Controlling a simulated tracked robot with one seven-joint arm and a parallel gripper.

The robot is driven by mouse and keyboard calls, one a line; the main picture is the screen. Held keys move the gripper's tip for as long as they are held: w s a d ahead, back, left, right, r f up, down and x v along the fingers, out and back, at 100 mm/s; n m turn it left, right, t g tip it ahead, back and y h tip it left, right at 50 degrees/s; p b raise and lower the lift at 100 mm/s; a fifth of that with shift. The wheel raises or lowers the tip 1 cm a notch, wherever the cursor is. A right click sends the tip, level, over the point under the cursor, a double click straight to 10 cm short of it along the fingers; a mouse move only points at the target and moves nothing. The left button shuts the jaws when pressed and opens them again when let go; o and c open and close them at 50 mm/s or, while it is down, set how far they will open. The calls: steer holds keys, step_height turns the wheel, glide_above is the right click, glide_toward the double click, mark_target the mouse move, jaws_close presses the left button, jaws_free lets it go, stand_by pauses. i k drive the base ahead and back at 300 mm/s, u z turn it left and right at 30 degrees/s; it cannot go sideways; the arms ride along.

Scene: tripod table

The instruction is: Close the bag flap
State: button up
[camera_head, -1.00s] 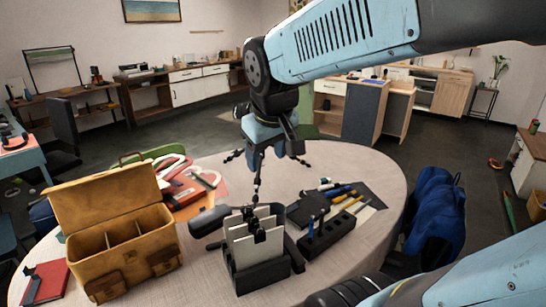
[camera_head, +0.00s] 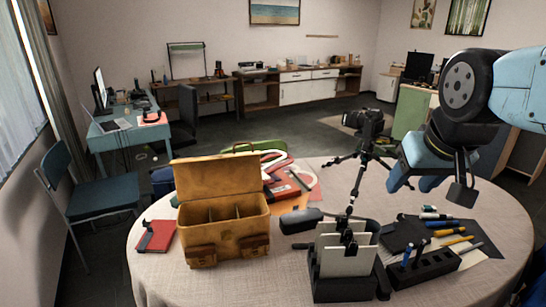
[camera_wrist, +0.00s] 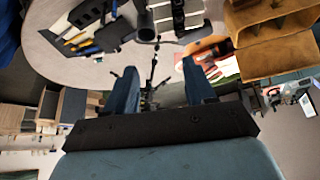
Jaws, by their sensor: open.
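The bag (camera_head: 229,236) is a tan leather case on the left part of the round table, with compartments inside and buckled pockets in front. Its flap (camera_head: 218,176) stands up at the back, so the bag is open. In the wrist view the bag (camera_wrist: 275,38) shows at the top right, partly cut off. My gripper (camera_head: 420,182) is at the right in the head view, above the table's far right side and well away from the bag. Its two blue fingers (camera_wrist: 160,90) are spread apart in the wrist view with nothing held between them.
A camera on a tripod (camera_head: 363,128) stands on the table between the bag and my gripper. A black holder with white cards (camera_head: 345,262) is in front. A pen block (camera_head: 424,268), pens and a red notebook (camera_head: 156,237) lie around. Bare cloth (camera_head: 160,285) shows at the front left.

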mark_target(205, 177)
steer(key=k, duration=1.2)
steer(key=u, duration=0.7)
steer(key=i, duration=0.85)
steer(key=u, duration=0.45)
steer(key=i, duration=1)
steer(key=z, duration=0.6)
